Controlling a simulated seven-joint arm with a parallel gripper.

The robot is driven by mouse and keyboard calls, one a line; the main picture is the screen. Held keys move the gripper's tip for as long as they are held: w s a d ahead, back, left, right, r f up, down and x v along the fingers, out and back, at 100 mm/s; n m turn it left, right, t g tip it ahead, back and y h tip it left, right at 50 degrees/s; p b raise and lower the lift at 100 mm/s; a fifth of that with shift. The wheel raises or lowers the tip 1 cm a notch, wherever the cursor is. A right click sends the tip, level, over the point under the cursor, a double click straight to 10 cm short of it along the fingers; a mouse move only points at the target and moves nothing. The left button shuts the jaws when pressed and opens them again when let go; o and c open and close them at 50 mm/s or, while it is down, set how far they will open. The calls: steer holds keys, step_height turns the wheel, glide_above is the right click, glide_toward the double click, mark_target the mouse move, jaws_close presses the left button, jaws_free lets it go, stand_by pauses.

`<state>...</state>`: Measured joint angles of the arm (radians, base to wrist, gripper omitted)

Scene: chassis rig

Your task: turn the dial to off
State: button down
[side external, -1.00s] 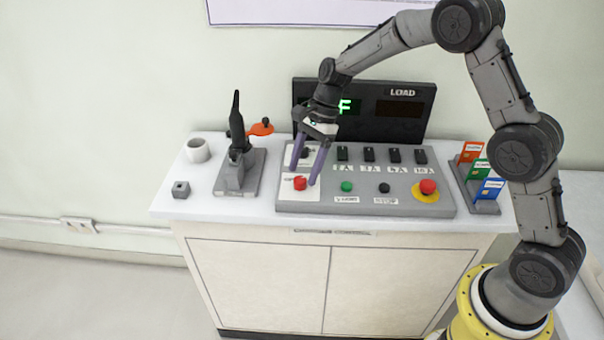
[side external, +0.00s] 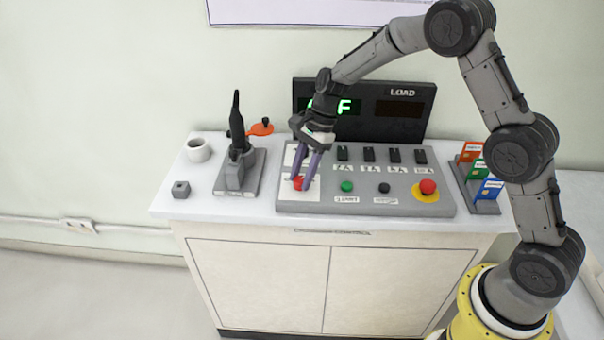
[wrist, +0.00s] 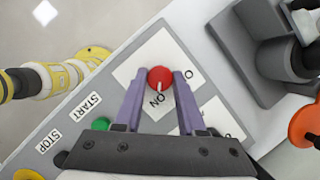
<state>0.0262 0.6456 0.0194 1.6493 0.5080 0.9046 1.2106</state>
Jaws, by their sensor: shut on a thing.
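The dial is a round red knob with a white pointer mark, on a white plate. It sits at the front left of the grey control panel in the side external view (side external: 298,183) and at the centre of the wrist view (wrist: 160,76). Its mark points toward the ON label (wrist: 157,99); another label beginning with O (wrist: 189,74) lies to the right, partly hidden. My gripper (side external: 302,185) reaches down from above. Its two purple fingers, also in the wrist view (wrist: 160,80), are shut on the dial's sides.
The panel (side external: 405,208) also bears a green button (side external: 347,187), a black button (side external: 384,188), a red emergency button (side external: 428,187) and several black switches. A lit display (side external: 410,93) stands behind, partly hidden by my arm. A lever unit (side external: 236,172) stands to the left.

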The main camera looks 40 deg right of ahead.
steer(key=shift+n, duration=0.3)
steer(key=n+g, duration=0.1)
steer(key=n, duration=0.2)
steer(key=shift+w+n+g, duration=0.15)
steer(key=shift+n+g, duration=0.15)
steer(key=n+g+h, duration=0.1)
steer(key=n, duration=0.3)
steer(key=shift+w, duration=0.1)
steer(key=n, duration=0.2)
steer(key=n+g+h, duration=0.1)
steer(key=n, duration=0.2)
steer(key=shift+a+h, duration=0.15)
steer(key=shift+h, duration=0.15)
steer(key=shift+w+a+r+n+g+h, duration=0.15)
steer(key=shift+n+h, duration=0.3)
steer(key=shift+n, duration=0.7)
steer(key=shift+s+d+f+n+g+h, duration=0.1)
steer(key=shift+n+g+h, duration=0.25)
steer(key=shift+n, duration=0.8)
steer(key=shift+a, duration=0.1)
steer(key=c, duration=0.5)
jaws_free()
